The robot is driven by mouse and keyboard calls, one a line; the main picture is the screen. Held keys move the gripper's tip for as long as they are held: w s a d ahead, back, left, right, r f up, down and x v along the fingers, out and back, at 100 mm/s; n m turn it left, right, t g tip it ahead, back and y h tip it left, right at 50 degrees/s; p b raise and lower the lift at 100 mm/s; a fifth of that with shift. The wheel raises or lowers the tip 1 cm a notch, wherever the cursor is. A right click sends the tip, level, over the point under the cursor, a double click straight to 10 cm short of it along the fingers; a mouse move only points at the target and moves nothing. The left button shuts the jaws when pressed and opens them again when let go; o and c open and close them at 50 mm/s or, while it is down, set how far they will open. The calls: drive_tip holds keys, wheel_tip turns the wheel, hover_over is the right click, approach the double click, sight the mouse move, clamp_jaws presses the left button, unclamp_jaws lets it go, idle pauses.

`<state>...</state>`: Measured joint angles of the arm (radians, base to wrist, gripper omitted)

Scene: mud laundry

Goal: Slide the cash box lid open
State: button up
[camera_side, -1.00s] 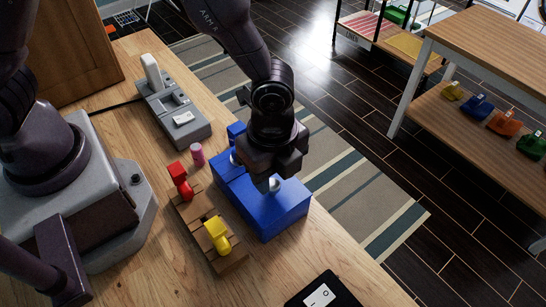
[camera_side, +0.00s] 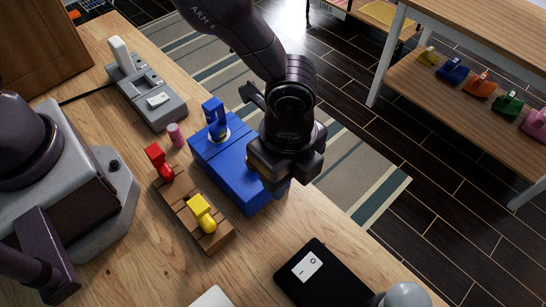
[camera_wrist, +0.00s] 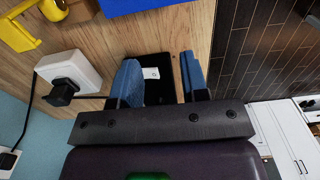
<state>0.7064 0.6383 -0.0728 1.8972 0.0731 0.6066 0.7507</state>
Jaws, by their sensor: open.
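The blue cash box (camera_side: 235,172) sits on the wooden table in the side view. An upright blue piece (camera_side: 216,118) stands on a pale round base at its far left end. My gripper (camera_side: 280,185) is above and in front of the box's right end and hides part of it. In the wrist view only a strip of the box (camera_wrist: 145,5) shows at the top edge. The two blue finger pads of my gripper (camera_wrist: 160,78) are apart with nothing between them. I cannot tell how far the lid is slid.
A wooden rack (camera_side: 195,215) with red and yellow pieces stands beside the box. A pink cylinder (camera_side: 175,134), a grey device (camera_side: 148,92) and a black panel (camera_side: 325,275) with a white switch are on the table. A white socket with a black plug (camera_wrist: 62,94) shows in the wrist view.

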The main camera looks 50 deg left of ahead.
drive_tip(key=a, duration=0.8)
drive_tip(key=shift+f, duration=1.5)
drive_tip(key=c, duration=0.8)
drive_tip(key=shift+o, duration=0.2)
drive_tip(key=shift+d, duration=4.2)
clamp_jaws()
drive_tip(key=o, duration=0.8)
unclamp_jaws()
drive_tip(key=shift+c, duration=0.2)
